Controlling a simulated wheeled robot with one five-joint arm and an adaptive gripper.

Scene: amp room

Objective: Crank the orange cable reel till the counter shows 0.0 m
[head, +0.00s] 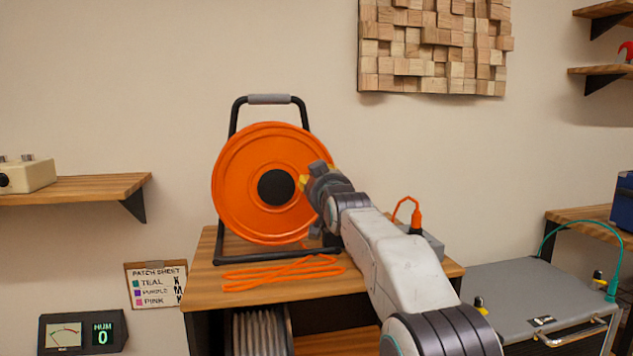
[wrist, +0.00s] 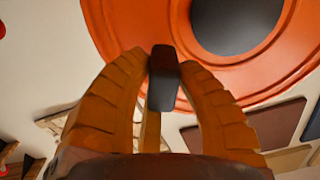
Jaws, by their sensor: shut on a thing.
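The orange cable reel (head: 240,190) stands upright in a black tube frame with a grey top grip (head: 269,99), on a wooden-topped stand (head: 205,285). My gripper (head: 304,182) is at the right part of the reel's face, right of the black hub (head: 275,187). In the wrist view my gripper (wrist: 165,78) is shut on a dark crank knob (wrist: 163,63), with the orange reel face (wrist: 120,20) behind it. Loops of orange cable (head: 285,272) lie in front of the frame. I cannot see a metre reading; my arm covers the reel's lower right.
An orange plug (head: 416,216) stands on a grey box (head: 432,243) right of my arm. A grey-topped case (head: 520,284) with a teal cable (head: 568,226) stands further right.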

